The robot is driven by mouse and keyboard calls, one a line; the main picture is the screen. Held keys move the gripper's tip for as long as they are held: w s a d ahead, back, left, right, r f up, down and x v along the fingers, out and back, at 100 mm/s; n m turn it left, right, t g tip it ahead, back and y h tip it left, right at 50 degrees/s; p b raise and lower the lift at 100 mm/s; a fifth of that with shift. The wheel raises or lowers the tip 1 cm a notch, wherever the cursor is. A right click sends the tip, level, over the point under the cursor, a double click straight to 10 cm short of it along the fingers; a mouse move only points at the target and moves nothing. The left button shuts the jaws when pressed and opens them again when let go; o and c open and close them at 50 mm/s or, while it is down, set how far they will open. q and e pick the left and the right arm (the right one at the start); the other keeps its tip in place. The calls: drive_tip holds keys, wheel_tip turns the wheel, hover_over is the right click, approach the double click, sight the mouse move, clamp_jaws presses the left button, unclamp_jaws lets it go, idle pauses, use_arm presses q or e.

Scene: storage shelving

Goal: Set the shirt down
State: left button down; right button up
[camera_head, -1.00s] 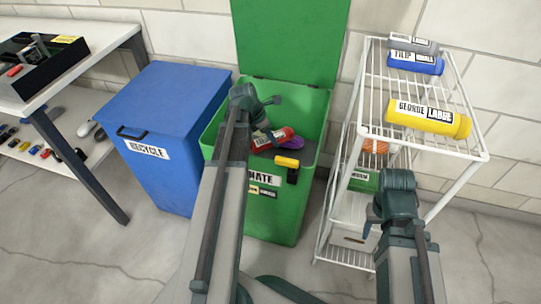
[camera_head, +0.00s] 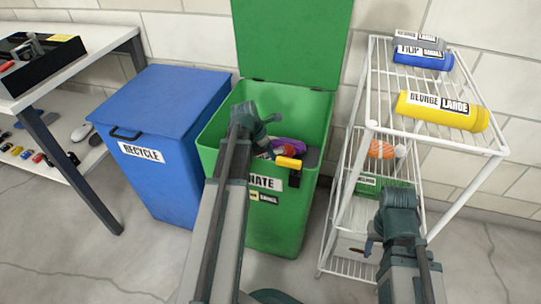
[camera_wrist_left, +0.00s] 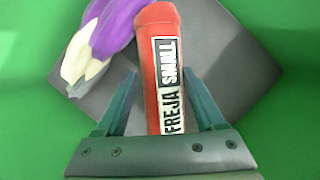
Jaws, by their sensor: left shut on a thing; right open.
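The red rolled shirt (camera_wrist_left: 160,60) has a white and black label reading FREJA SMALL. My left gripper (camera_wrist_left: 166,90) is shut on it, with a finger along each side. In the head view my left gripper (camera_head: 264,148) is inside the open green bin (camera_head: 222,128), whose front label ends in "NATE". There the shirt is mostly hidden by the gripper and the bin's front. In the wrist view it lies over a dark grey sheet (camera_wrist_left: 235,75), beside a purple and cream item (camera_wrist_left: 108,32). My right gripper (camera_head: 369,248) is open and empty in front of the wire rack.
The white wire rack (camera_head: 437,135) holds yellow (camera_head: 440,110), blue (camera_head: 423,59) and grey (camera_head: 418,40) rolls on top. A closed blue RECYCLE bin (camera_head: 165,95) stands left of the green bin. A yellow and black item (camera_head: 291,164) sits at the green bin's front rim.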

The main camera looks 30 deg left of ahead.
use_arm(q)
drive_tip(key=shift+f, duration=0.2)
unclamp_jaws()
drive_tip(key=shift+r, duration=0.1)
drive_tip(key=shift+r, duration=0.1)
drive_tip(key=p+v, duration=0.7)
drive_tip(key=shift+s+r, duration=0.1)
drive_tip(key=shift+r, duration=0.2)
